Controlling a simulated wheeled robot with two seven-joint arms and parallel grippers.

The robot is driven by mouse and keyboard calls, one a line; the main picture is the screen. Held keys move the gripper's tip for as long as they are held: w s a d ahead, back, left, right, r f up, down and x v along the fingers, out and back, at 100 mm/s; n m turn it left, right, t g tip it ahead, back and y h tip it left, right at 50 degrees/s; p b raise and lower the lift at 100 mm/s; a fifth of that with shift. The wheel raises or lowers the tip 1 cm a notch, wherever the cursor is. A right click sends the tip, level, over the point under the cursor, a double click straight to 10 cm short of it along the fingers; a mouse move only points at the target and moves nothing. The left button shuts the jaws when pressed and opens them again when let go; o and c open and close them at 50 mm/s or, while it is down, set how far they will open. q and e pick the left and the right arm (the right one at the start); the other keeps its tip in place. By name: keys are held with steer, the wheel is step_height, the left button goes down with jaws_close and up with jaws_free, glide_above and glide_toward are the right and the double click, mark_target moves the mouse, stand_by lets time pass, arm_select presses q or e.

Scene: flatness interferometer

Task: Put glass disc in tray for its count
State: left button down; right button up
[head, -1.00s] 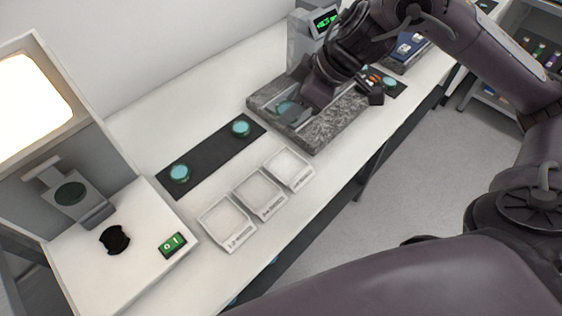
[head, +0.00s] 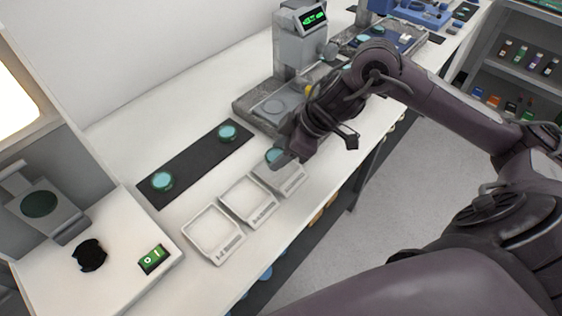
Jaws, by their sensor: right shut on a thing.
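My right gripper (head: 281,160) is shut on a teal glass disc (head: 273,155). It holds the disc over the far right tray (head: 291,184) of three clear square trays; whether disc and tray touch I cannot tell. The middle tray (head: 262,215) and the near left tray (head: 229,251) are empty, with labels on their front edges too small to read. Two more glass discs, one near (head: 162,181) and one farther (head: 228,132), lie on a black mat (head: 194,162). My left gripper is not in view.
A granite plate (head: 247,107) with a grey instrument (head: 297,50) and green display stands behind my right gripper. A lamp box with a green switch (head: 153,259) stands at the left. Blue equipment (head: 425,13) is at the far back. The white bench between is clear.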

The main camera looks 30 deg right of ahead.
step_height(320, 180, down, 4)
steer(key=shift+r, duration=0.25)
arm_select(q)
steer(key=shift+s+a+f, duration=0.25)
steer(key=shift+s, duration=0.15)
arm_select(e)
steer(key=shift+f, duration=0.1)
steer(key=shift+f, duration=0.1)
